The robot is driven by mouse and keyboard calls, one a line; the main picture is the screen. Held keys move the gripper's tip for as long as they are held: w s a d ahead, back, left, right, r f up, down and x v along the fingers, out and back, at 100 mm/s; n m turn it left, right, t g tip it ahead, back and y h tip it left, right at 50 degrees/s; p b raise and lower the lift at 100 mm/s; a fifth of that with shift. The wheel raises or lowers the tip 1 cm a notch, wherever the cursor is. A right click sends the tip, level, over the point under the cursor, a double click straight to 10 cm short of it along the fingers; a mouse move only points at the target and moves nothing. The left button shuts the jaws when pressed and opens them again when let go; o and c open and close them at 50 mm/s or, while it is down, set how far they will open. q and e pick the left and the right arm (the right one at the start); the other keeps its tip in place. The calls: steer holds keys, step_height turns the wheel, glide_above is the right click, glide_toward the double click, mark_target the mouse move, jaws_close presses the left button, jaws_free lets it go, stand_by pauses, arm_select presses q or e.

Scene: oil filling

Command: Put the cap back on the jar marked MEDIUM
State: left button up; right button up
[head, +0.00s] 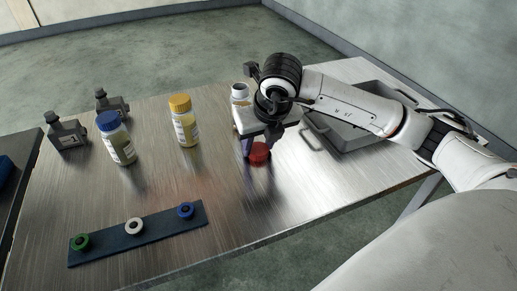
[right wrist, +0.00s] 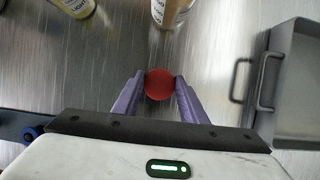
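A red cap (head: 258,153) is low over the steel table, between the purple fingers of my right gripper (head: 257,150). In the right wrist view, the fingertips (right wrist: 160,82) meet both sides of the cap (right wrist: 159,84); whether it still touches the table is unclear. An open, capless jar (head: 240,92) stands just behind the gripper, partly hidden by it; its base shows in the right wrist view (right wrist: 170,12). A yellow-capped jar (head: 185,125) and a blue-capped jar (head: 117,145) stand to the left. I cannot surely read MEDIUM on any label. My left gripper is out of view.
A grey metal tray (head: 345,138) with handles stands to the right, beneath my right arm. A dark strip (head: 110,241) with green, white and blue rings lies at the front left. The table's front middle is clear.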

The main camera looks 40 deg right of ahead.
mark_target(259, 149)
step_height(259, 149, up, 10)
steer(key=shift+p, duration=0.3)
stand_by(0.4)
